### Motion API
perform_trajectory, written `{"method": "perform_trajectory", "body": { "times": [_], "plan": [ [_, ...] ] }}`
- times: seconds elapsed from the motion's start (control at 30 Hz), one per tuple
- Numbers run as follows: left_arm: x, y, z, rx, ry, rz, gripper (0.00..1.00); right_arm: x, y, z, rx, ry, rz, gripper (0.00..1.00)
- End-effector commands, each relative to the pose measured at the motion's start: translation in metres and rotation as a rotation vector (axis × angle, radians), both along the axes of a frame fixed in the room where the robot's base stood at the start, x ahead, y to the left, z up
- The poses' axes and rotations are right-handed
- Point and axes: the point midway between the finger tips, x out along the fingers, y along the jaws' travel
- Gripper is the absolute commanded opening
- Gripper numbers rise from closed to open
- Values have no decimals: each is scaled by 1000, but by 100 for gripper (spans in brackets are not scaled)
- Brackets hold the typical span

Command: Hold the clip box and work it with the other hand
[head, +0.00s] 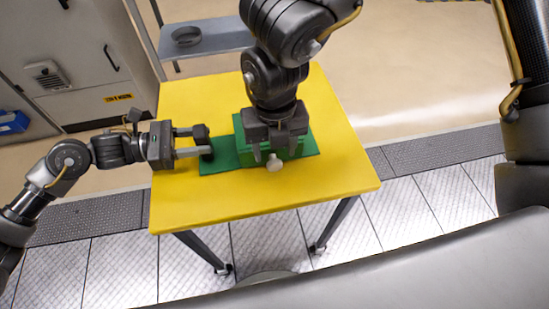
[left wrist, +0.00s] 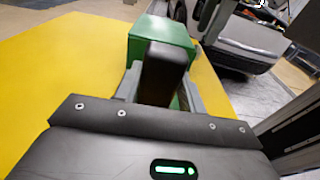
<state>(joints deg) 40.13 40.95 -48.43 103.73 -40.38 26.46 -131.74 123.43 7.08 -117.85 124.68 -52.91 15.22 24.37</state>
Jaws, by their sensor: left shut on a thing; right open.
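The green clip box (head: 283,152) sits on a dark green mat (head: 217,165) on the yellow table (head: 225,205). A pale knob (head: 274,162) shows at its near side. My left gripper (head: 201,143) comes in from the left and is shut on a black block (head: 204,146). The block also shows in the left wrist view (left wrist: 164,72), in front of the green box (left wrist: 162,30). I cannot tell whether block and box are joined. My right gripper (head: 275,148) points down over the box, fingers apart; it hides much of the box top.
A grey shelf with a round dark dish (head: 186,36) stands behind the table. A grey cabinet (head: 70,60) is at the back left, with a blue bin (head: 12,122) beside it. The table's front and right parts are clear.

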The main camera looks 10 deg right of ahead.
Motion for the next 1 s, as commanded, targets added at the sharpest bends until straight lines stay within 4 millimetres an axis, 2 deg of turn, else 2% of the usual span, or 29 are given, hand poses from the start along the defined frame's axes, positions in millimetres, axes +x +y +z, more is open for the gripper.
{"method": "perform_trajectory", "body": {
  "times": [0.1,0.3,0.67,0.77,1.0],
  "plan": [
    [0,0,-1,1,2,-1,22,-1,0,-22,-2,3,0,53],
    [0,0,-1,1,2,0,22,-1,0,-42,0,2,0,53],
    [0,0,-1,1,2,0,22,0,0,-48,0,-1,0,53],
    [0,0,-1,2,2,0,22,0,0,-48,0,0,0,42],
    [0,0,-1,2,2,0,22,0,0,-48,0,0,0,11]
  ]
}}
